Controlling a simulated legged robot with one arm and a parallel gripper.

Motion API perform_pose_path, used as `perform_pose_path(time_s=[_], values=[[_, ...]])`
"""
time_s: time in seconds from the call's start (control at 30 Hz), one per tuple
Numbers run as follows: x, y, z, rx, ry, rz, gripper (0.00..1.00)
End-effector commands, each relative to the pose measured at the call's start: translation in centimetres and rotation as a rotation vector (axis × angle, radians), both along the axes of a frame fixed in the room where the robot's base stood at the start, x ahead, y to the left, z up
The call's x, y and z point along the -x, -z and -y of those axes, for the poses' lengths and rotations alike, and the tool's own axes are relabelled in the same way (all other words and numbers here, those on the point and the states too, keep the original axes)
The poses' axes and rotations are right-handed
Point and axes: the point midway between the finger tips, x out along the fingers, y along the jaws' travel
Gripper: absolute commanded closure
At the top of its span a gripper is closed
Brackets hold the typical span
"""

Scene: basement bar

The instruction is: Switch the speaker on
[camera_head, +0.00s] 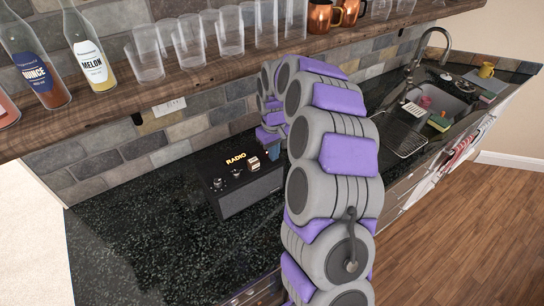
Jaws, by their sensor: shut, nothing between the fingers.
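The speaker is a black box (250,197) with "RADIO" in yellow letters on top. It stands on the dark speckled counter near the tiled wall. Small knobs (218,183) sit at the left of its top, and a small wooden-looking block or switch (254,163) shows right of the lettering. My grey and purple arm rises on the right and bends over toward the speaker. My gripper (273,151) points down over the speaker's right end, partly hidden by the arm. It is shut and empty. I cannot tell whether it touches the speaker.
A wooden shelf (190,82) with bottles (88,50), clear glasses (190,40) and copper mugs (322,15) runs above the counter. A sink (440,98) and dish rack (400,135) lie at the right. The counter (140,245) left of the speaker is clear.

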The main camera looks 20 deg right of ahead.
Motion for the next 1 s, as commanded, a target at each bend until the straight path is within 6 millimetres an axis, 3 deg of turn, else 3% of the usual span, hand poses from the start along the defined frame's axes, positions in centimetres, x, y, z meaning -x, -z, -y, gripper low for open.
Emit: perform_pose_path(time_s=[1.0], values=[[0.1,-6.7,0.0,-0.001,0.000,0.000,1.00]])
